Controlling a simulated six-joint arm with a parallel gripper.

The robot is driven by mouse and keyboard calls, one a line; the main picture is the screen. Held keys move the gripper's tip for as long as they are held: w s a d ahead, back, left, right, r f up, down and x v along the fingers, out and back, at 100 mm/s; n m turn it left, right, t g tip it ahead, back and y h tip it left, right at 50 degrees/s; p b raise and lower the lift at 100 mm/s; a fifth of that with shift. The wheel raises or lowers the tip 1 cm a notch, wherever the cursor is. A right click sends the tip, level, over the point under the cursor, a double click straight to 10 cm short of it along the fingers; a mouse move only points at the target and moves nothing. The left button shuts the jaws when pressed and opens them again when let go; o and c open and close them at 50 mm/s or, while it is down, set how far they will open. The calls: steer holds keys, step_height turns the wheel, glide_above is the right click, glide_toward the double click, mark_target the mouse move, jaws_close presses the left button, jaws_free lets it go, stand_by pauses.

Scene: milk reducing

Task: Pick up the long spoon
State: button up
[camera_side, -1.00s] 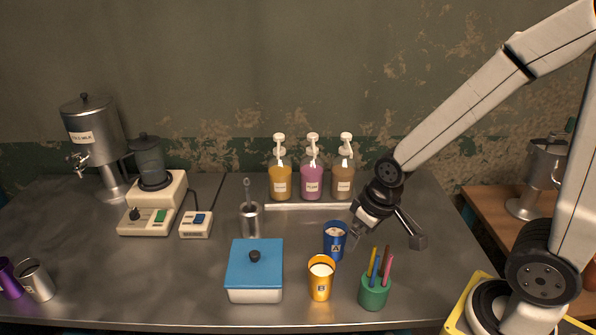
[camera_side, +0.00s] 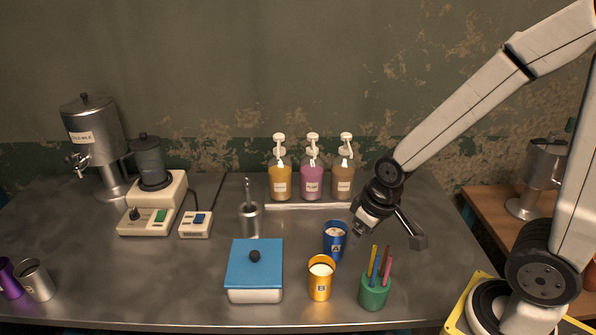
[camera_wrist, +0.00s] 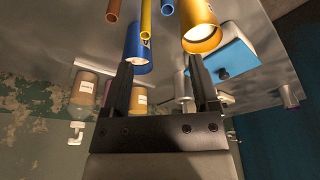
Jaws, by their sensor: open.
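The long spoon (camera_side: 248,190) stands upright, leaning slightly, in a metal cup (camera_side: 250,221) behind the blue-lidded box. Its lower end is hidden inside the cup. My gripper (camera_side: 357,232) is to the right of the spoon, just right of the blue cup marked A, and clear of the spoon. In the wrist view my gripper (camera_wrist: 161,72) has its two black fingers apart with nothing held between them. I cannot clearly make out the spoon in that view.
Near my gripper are the blue cup (camera_side: 335,240), yellow cup B (camera_side: 320,280) and a green holder (camera_side: 373,293) with coloured sticks. The blue-lidded box (camera_side: 255,265) stands in front of the spoon. Pump bottles (camera_side: 312,178) stand behind.

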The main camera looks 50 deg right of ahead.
steer(key=shift+c, duration=0.7)
steer(key=shift+w, duration=0.1)
step_height(320, 180, up, 6)
steer(key=n+g, duration=0.3)
steer(key=n, duration=0.6)
glide_above(247, 185)
steer(key=shift+f, duration=0.1)
steer(key=shift+w+d+f, duration=0.1)
steer(key=shift+f, duration=1.85)
steer(key=shift+w+d+f, duration=0.1)
steer(key=shift+f, duration=1.85)
jaws_close()
